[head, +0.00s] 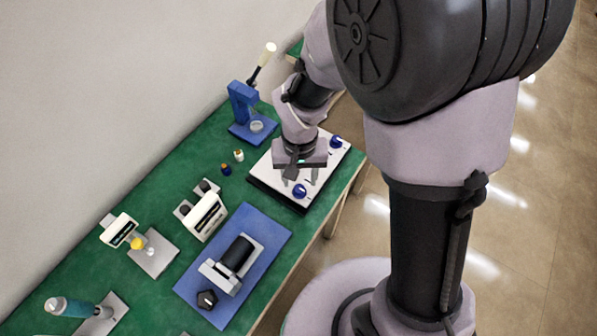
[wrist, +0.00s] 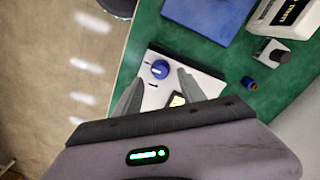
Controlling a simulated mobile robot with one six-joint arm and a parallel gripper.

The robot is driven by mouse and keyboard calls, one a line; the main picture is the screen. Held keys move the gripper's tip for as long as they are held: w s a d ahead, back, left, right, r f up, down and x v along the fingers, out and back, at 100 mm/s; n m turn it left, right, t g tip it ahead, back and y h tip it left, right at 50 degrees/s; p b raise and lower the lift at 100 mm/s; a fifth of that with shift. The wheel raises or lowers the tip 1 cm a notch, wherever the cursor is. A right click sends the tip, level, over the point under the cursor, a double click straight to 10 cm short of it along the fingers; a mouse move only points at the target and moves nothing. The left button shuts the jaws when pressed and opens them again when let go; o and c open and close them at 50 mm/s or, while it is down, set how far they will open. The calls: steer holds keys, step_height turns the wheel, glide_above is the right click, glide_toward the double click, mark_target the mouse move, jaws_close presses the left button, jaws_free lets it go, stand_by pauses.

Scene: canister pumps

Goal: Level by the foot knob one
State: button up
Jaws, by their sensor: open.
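A white levelling plate (head: 272,182) with a dark edge lies near the table's front edge. It also shows in the wrist view (wrist: 213,85). One blue knob (head: 300,190) is at its near corner and another blue knob (head: 336,141) at its right corner. My gripper (head: 291,173) is over the plate, pointing down, near the near-corner knob. In the wrist view a blue knob (wrist: 160,69) appears between the open fingertips (wrist: 162,75); I cannot tell the height gap. A small yellowish square (wrist: 177,101) on the plate is partly hidden by my gripper.
A blue mat (head: 275,238) bears a black cylinder device (head: 238,253). White devices (head: 207,216) stand left. Green table (head: 170,190) is bare between them.

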mark_target(300, 190)
step_height(300, 190, down, 5)
steer(key=shift+f+b, duration=0.15)
steer(key=shift+b, duration=0.55)
jaws_close()
